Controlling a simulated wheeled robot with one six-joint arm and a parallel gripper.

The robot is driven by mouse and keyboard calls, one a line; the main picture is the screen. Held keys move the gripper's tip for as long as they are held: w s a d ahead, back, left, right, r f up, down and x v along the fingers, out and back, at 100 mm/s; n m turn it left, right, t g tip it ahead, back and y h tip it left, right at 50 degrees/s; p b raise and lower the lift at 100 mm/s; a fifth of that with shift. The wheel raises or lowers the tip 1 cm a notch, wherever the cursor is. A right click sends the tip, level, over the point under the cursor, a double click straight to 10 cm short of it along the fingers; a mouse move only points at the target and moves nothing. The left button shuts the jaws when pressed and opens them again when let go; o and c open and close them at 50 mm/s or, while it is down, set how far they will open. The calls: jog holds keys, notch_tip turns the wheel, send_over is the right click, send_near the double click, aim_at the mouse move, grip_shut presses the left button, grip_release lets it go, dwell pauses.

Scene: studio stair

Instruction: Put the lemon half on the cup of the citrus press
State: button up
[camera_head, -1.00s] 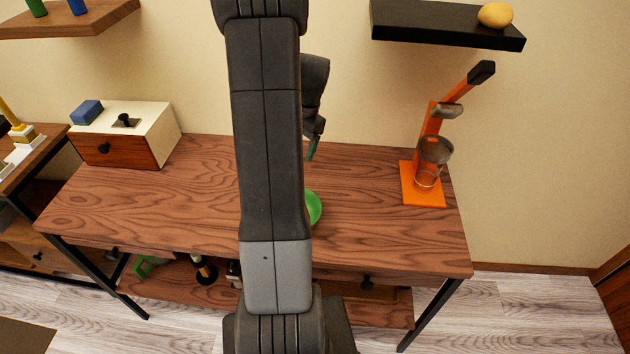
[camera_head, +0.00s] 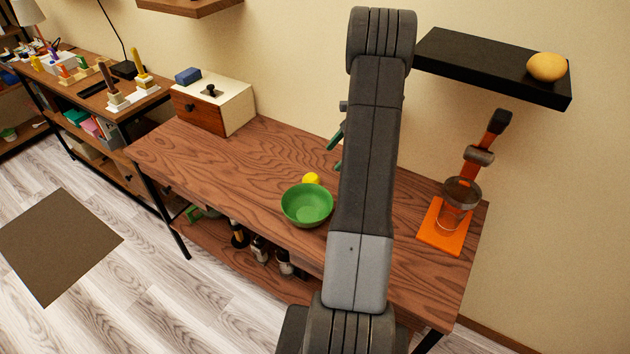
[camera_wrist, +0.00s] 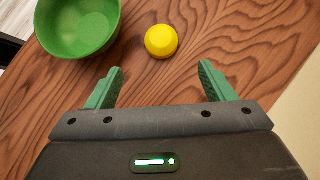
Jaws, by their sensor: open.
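The yellow lemon half (camera_head: 311,179) lies on the wooden table just behind the green bowl. In the wrist view the lemon half (camera_wrist: 161,41) is ahead of my fingertips, slightly right of the bowl, with bare table between. My gripper (camera_wrist: 158,78) is open and empty, its two green fingers apart. In the head view my gripper (camera_head: 337,150) is mostly hidden behind my arm. The orange citrus press (camera_head: 443,228) stands upright at the table's right end. Its cup (camera_head: 462,190) looks grey and see-through, below a raised lever with a dark handle.
A green bowl (camera_head: 307,206) sits near the table's (camera_head: 230,170) front edge. A white box with a wooden drawer (camera_head: 213,103) stands at the back left. A black wall shelf (camera_head: 480,65) holding a yellow fruit (camera_head: 547,67) overhangs the right side.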

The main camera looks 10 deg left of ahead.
aim_at(316, 176)
jog(key=p+x, duration=0.2)
jog(key=x, duration=0.8)
jog(key=shift+a+f, duration=0.1)
jog(key=shift+a, duration=0.2)
jog(key=c, duration=1.2)
notch_tip(316, 176, up, 10)
jog(key=shift+b, duration=0.75)
jog(key=d+r+m+t+h, duration=0.1)
jog(key=d+r+m+t, duration=0.1)
jog(key=d+m, duration=0.3)
jog(key=w+d+r+m+t+h, duration=0.1)
jog(key=d+r+m+t+h, duration=0.1)
jog(key=d+m+t, duration=0.3)
jog(key=w+d+r+m+t+h, duration=0.1)
jog(key=d+r+m+t, duration=0.1)
jog(key=d+m, duration=0.3)
jog(key=shift+w+d+r+m+t+h, duration=0.15)
jog(key=shift+m+t, duration=0.2)
jog(key=shift+m, duration=0.8)
jog(key=shift+w+d+r+m+t+h, duration=0.15)
jog(key=shift+m+t, duration=0.2)
jog(key=shift+m, duration=0.8)
